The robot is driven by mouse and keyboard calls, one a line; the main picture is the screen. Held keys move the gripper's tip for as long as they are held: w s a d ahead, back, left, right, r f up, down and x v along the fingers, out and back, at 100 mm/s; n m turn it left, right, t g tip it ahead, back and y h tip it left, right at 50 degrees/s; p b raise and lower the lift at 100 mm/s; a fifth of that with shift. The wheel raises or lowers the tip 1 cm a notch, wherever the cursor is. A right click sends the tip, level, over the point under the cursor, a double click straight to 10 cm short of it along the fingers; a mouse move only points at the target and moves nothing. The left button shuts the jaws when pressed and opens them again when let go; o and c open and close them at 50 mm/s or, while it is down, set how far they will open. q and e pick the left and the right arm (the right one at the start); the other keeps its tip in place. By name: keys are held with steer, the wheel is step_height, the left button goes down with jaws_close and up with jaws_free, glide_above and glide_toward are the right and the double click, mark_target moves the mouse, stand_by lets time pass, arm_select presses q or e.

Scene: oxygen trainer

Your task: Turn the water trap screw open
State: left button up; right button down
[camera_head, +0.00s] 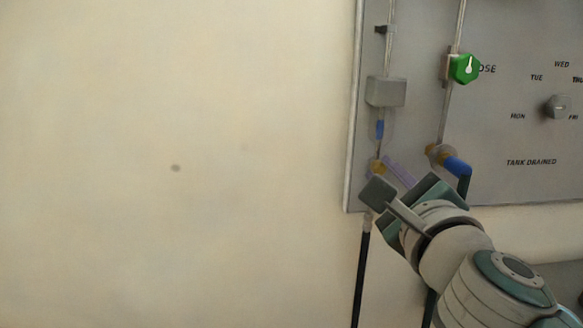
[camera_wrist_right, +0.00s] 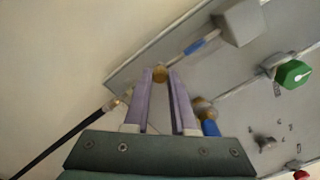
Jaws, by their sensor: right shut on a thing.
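The water trap is a grey box (camera_head: 386,92) with a blue part (camera_head: 380,129) under it, at the left edge of the grey panel. Below it is a small brass screw (camera_head: 378,167). My right gripper (camera_head: 384,165) reaches up to this screw from the lower right. In the right wrist view the brass screw (camera_wrist_right: 160,73) sits between the tips of the two purple fingers of my right gripper (camera_wrist_right: 161,77), which are shut on it. One finger is mostly hidden in the head view. My left gripper does not show.
A blue-handled valve (camera_head: 456,165) with a brass fitting is close to the right of my gripper. A green knob (camera_head: 464,68) and a grey dial (camera_head: 558,106) are higher on the panel (camera_head: 500,120). A black hose (camera_head: 361,275) hangs below. The wall on the left is bare.

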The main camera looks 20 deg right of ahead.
steer(key=n+p, duration=0.2)
steer(key=n, duration=0.1)
steer(key=shift+r+n, duration=0.15)
steer(key=shift+n, duration=0.25)
steer(key=n+p, duration=0.1)
steer(key=n, duration=0.2)
steer(key=shift+n+p, duration=0.3)
steer(key=shift+p, duration=0.05)
steer(key=n+p, duration=0.1)
steer(key=n, duration=0.2)
steer(key=shift+n+p, duration=0.3)
steer(key=n+p, duration=0.1)
steer(key=n, duration=0.2)
steer(key=shift+n+p, duration=0.3)
steer(key=n+p, duration=0.1)
steer(key=n, duration=0.3)
steer(key=n+p, duration=0.1)
steer(key=n, duration=0.3)
steer(key=shift+n, duration=0.6)
steer(key=c, duration=0.7)
jaws_free()
steer(key=shift+c, duration=0.2)
